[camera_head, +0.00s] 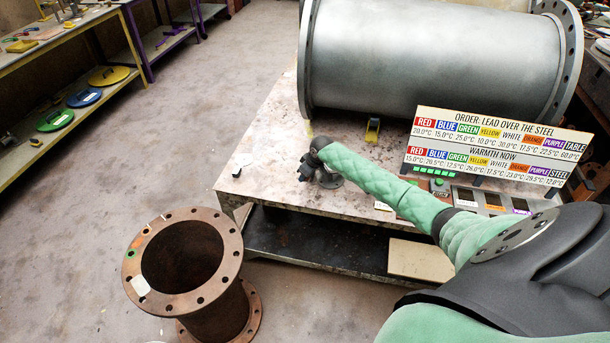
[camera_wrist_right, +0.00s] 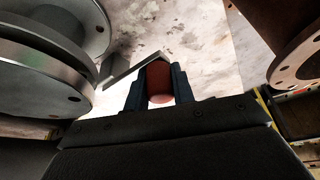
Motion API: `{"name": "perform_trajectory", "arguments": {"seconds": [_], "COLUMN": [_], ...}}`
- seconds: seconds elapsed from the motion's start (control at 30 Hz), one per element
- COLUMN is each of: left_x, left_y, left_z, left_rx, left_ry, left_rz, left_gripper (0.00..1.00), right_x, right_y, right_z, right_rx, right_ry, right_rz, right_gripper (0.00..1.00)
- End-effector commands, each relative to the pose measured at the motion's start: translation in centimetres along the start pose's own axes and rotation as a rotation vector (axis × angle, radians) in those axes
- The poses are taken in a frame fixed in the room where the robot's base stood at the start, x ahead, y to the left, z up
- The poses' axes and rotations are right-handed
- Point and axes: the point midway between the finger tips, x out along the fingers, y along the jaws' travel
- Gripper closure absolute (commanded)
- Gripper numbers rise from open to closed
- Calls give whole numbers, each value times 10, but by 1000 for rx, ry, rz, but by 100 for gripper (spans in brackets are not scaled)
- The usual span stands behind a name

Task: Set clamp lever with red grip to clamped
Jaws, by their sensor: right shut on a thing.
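The red grip (camera_wrist_right: 159,82) of the clamp lever sits between the two dark fingers of my right gripper (camera_wrist_right: 159,92) in the right wrist view. The fingers are shut on it from both sides. A flat grey lever bar (camera_wrist_right: 124,71) runs from the grip toward the left. In the head view my right gripper (camera_head: 308,170) is low over the near left part of the table, at the end of my green-sleeved arm. The red grip cannot be made out there, and how the lever stands is unclear. My left gripper is not in view.
A large grey flanged pipe (camera_head: 430,55) lies across the back of the table (camera_head: 265,160). A rusty flanged pipe (camera_head: 225,290) stands on the floor at front left. Open floor lies left.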

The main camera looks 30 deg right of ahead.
Motion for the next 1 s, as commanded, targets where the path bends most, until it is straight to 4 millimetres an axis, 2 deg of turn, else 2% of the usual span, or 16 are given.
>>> {"name": "perform_trajectory", "arguments": {"seconds": [0.03, 0.1, 0.13, 0.47, 0.57, 0.63, 0.8, 1.0], "left_x": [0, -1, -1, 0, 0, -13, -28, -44], "left_y": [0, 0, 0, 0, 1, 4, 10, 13], "left_z": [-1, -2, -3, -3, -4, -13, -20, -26], "left_rx": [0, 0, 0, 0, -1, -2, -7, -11], "left_ry": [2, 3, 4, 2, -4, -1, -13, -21], "left_rz": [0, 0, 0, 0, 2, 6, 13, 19], "left_gripper": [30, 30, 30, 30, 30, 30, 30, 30], "right_x": [0, 0, 0, -2, -11, -21, -47, -70], "right_y": [1, 1, 1, 1, 2, 2, 2, 2], "right_z": [1, 1, 1, 1, 2, 2, 2, 2], "right_rx": [2, 2, 2, 1, 1, 0, -1, 2], "right_ry": [-3, -2, -2, -1, 0, 0, 0, -1], "right_rz": [1, 1, 1, 1, 2, 2, 2, 1], "right_gripper": [70, 56, 54, 54, 54, 54, 54, 54]}}
